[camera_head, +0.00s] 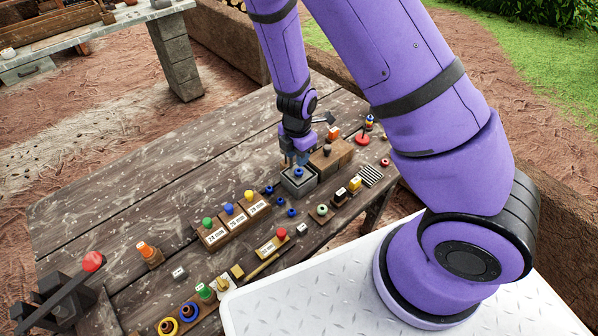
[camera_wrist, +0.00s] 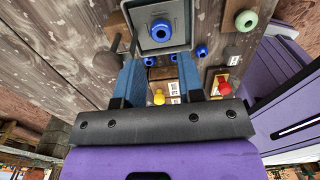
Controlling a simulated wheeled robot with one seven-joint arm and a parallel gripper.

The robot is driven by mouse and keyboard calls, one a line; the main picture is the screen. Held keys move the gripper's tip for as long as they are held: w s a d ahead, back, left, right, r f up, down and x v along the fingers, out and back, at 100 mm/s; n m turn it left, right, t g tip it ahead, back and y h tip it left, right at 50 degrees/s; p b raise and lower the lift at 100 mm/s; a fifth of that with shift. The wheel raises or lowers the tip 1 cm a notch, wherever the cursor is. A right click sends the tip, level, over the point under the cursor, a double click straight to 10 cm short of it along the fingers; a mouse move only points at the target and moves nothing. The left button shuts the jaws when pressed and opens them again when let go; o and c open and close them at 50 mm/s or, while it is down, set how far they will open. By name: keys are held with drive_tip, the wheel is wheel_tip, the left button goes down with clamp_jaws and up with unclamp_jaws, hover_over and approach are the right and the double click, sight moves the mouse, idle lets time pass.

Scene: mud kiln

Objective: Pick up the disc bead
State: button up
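A blue ring-shaped bead (camera_head: 299,172), possibly the disc bead, sits on top of a grey square block (camera_head: 301,188). In the wrist view the bead (camera_wrist: 160,31) lies within the raised rim of the grey block (camera_wrist: 181,45), ahead of the fingertips. My gripper (camera_head: 297,158) is just above the block. In the wrist view my gripper (camera_wrist: 160,62) has its two blue fingers spread apart, with nothing between the tips. Several similar blue beads lie on the table, such as one to the left of the block (camera_head: 269,190). I cannot tell their thickness apart.
A brown wooden block (camera_head: 331,158) stands right behind the grey block. A pale green bead (camera_head: 322,210) lies in front. Labelled wooden blocks with coloured knobs (camera_head: 232,222) stand to the left. The wooden table (camera_head: 130,190) is clear at its far left.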

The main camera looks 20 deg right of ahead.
sight(299, 172)
drive_tip(key=shift+d+f, duration=0.15)
drive_tip(key=shift+f, duration=0.8)
drive_tip(key=shift+d+f, duration=0.1)
drive_tip(key=shift+f, duration=1.95)
drive_tip(key=shift+c, duration=0.4)
drive_tip(key=c, duration=0.5)
drive_tip(key=shift+r, duration=0.1)
drive_tip(key=shift+c, duration=0.2)
